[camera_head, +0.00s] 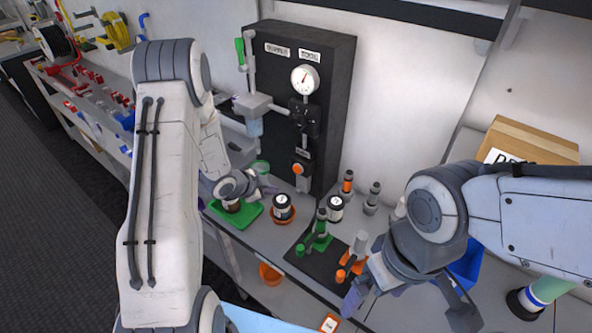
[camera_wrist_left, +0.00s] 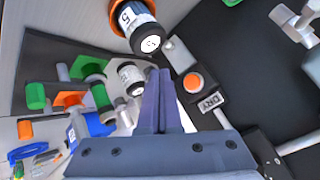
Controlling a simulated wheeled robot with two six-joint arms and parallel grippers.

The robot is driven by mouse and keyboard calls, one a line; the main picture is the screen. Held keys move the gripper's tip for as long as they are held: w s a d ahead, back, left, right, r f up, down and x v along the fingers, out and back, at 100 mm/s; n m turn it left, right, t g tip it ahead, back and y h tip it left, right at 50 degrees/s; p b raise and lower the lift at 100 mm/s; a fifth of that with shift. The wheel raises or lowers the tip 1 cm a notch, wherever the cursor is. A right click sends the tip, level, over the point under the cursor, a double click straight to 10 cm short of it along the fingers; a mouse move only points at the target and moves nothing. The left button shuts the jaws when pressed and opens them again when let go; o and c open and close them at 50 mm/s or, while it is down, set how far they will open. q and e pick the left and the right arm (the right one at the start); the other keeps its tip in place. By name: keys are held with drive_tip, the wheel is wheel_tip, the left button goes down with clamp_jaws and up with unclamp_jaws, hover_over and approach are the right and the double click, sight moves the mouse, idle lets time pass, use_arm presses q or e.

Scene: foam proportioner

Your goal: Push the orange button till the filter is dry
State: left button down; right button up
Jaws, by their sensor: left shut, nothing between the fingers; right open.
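The orange button (camera_head: 298,169) is low on the black panel (camera_head: 335,120). In the left wrist view the button (camera_wrist_left: 193,83) is above a label reading DRY (camera_wrist_left: 210,102). My left gripper (camera_head: 270,188) is shut and empty, to the left of the button in the head view. In the left wrist view its fingertips (camera_wrist_left: 159,74) are beside the button, with a gap between them in the picture. A bluish clear cylinder (camera_head: 254,126), perhaps the filter, hangs under a grey housing; its dryness cannot be told. My right gripper (camera_head: 410,308) is open, at the front right.
Labelled jars (camera_head: 282,205) and (camera_head: 335,207) stand below the panel. A green tray (camera_head: 240,216) lies left of them. Green and orange fittings stand on a black mat (camera_head: 318,262). A cardboard box (camera_head: 530,145) is at the back right. A round gauge (camera_head: 305,79) is on the panel.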

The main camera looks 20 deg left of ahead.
sight(297, 173)
use_arm(q)
drive_tip(key=w+d+p, duration=0.1)
drive_tip(key=w+d, duration=0.1)
drive_tip(key=w, duration=0.5)
drive_tip(key=shift+w+d, duration=0.15)
drive_tip(key=shift+d, duration=0.2)
idle(1.7)
drive_tip(key=shift+w+d+p, duration=0.15)
drive_tip(key=shift+w+p, duration=0.2)
drive_tip(key=shift+w, duration=0.05)
drive_tip(key=shift+w+d, duration=0.15)
drive_tip(key=shift+w, duration=0.25)
idle(0.8)
drive_tip(key=shift+s+a, duration=0.25)
drive_tip(key=shift+s, duration=0.55)
